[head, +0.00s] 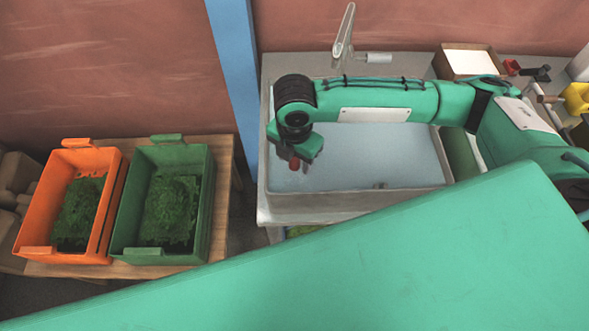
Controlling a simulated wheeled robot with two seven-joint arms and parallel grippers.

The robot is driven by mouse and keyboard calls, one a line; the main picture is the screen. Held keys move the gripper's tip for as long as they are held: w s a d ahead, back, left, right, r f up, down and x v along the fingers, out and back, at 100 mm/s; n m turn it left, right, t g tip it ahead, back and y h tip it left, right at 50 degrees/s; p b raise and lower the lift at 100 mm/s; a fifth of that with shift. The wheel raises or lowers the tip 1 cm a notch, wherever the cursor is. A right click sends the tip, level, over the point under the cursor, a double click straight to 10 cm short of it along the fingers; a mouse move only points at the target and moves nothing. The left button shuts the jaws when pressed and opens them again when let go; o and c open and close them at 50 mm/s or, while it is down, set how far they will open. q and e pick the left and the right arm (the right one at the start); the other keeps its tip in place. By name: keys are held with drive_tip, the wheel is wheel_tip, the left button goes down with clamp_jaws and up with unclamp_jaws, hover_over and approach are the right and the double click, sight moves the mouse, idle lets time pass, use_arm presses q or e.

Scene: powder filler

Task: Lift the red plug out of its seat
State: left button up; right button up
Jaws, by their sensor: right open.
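A grey sink basin (345,205) with a pale blue-white inside stands at the middle of the view. My right arm reaches in from the right across it. My right gripper (296,167) points down over the left part of the basin, with its fingers apart. A small red piece (294,164), probably the plug, shows at the fingers. It is too small to tell whether it stands between them or just beyond them, and its seat is hidden. My left gripper is not in view.
A tap (344,38) rises behind the basin. An orange crate (111,205) and a green crate (206,210) with leafy contents stand on a wooden table at left. A box (452,74) and small tools clutter the right. A blue post (233,70) stands left of the sink.

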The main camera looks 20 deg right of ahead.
drive_tip(key=shift+c, duration=1.3)
drive_tip(key=c, duration=0.8)
drive_tip(key=shift+r, duration=0.1)
drive_tip(key=shift+r, duration=0.55)
wheel_tip(320, 180, up, 19)
drive_tip(key=b, duration=0.3)
drive_tip(key=shift+f, duration=0.1)
